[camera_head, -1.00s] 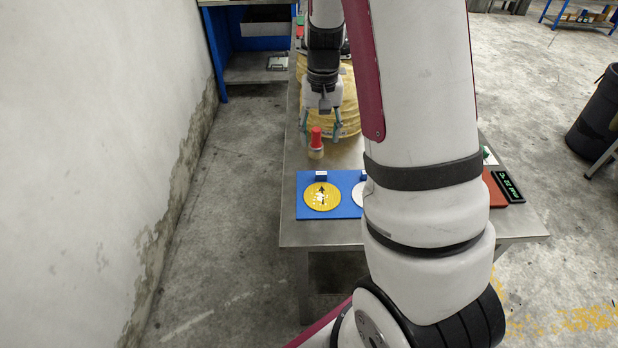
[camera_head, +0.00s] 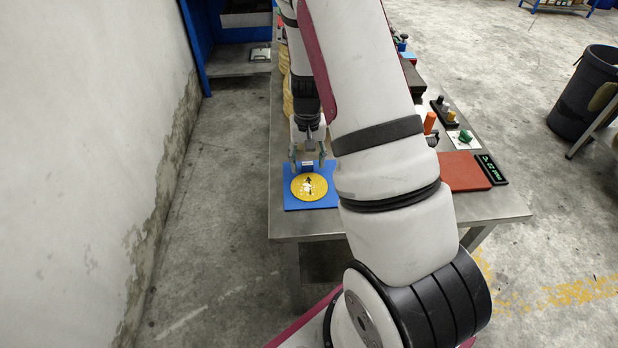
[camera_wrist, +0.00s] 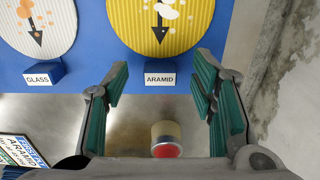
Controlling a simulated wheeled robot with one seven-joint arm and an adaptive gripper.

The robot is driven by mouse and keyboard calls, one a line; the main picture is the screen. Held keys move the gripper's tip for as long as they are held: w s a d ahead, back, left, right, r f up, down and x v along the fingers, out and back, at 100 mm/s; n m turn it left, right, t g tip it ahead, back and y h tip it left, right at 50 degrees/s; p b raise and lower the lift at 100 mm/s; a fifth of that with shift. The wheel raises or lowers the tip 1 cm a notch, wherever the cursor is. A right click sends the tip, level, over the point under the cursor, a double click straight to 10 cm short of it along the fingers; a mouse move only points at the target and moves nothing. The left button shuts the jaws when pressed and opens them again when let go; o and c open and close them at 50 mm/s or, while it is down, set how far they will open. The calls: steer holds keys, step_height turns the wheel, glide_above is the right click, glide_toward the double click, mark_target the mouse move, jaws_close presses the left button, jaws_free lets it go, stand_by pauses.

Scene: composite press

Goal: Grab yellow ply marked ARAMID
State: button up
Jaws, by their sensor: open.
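The yellow ply (camera_head: 309,187) is a round disc with a black arrow, lying on a blue board (camera_head: 329,204) near the table's front left corner. In the wrist view the yellow ply (camera_wrist: 160,25) sits at the top, above a white label (camera_wrist: 160,79) reading ARAMID. My gripper (camera_wrist: 160,95) is open and empty, its green-padded fingers on either side of the label. In the head view my gripper (camera_head: 308,163) is just behind the ply. My arm hides the right part of the board.
A white ply (camera_wrist: 38,22) marked GLASS lies left of the yellow one. A red-topped cylinder (camera_wrist: 166,140) stands below, between my fingers in the wrist view. A red block (camera_head: 462,171) and a dark display (camera_head: 491,169) are at the table's right.

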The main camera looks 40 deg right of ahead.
steer(key=shift+f, duration=0.85)
steer(key=shift+c, duration=0.3)
jaws_close()
steer(key=shift+r, duration=0.1)
